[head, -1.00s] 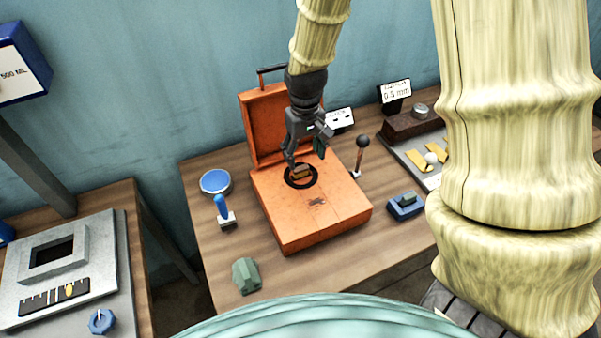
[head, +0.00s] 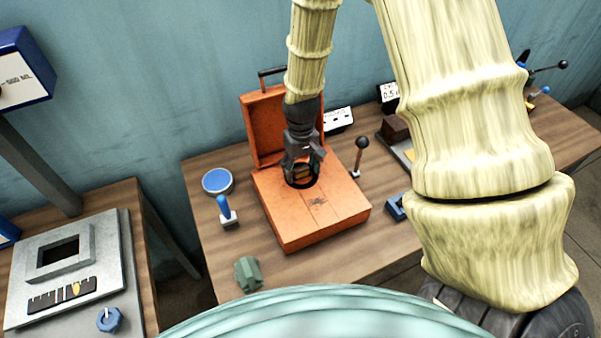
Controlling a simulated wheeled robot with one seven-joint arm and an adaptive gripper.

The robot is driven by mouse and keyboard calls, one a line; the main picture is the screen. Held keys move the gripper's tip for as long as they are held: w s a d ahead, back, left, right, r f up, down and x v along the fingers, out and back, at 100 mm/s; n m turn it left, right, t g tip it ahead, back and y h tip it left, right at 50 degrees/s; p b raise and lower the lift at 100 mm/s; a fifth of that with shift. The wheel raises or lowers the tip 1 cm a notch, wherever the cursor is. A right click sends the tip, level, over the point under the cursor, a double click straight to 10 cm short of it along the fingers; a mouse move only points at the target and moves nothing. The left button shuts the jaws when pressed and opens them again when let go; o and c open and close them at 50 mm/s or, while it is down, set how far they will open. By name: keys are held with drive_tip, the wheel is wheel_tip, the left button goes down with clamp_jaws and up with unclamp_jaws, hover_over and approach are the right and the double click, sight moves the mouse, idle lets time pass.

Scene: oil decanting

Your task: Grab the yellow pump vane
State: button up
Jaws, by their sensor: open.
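My gripper (head: 301,166) points down over the round dark opening (head: 304,184) in the top of the orange case (head: 318,212). It is open, with its fingers at the opening. A small yellow-brown piece (head: 302,172) shows between the fingers, inside the opening; it looks like the yellow vane, but the fingers partly hide it. I cannot tell whether they touch it. Yellow flat pieces (head: 408,155) also lie on a grey tray at the right, mostly hidden behind my arm.
The case's raised lid (head: 266,126) stands close behind my gripper. A black-knobbed lever (head: 361,150) rises to the right. A blue lever (head: 225,210), a blue round dish (head: 217,181) and a green block (head: 248,273) sit left on the wooden table.

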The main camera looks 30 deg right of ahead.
drive_tip(key=shift+s+f, duration=0.1)
drive_tip(key=shift+s, duration=0.1)
drive_tip(key=shift+w+f, duration=0.15)
drive_tip(key=c, duration=1.1)
drive_tip(key=shift+r, duration=0.2)
drive_tip(key=shift+c, duration=0.2)
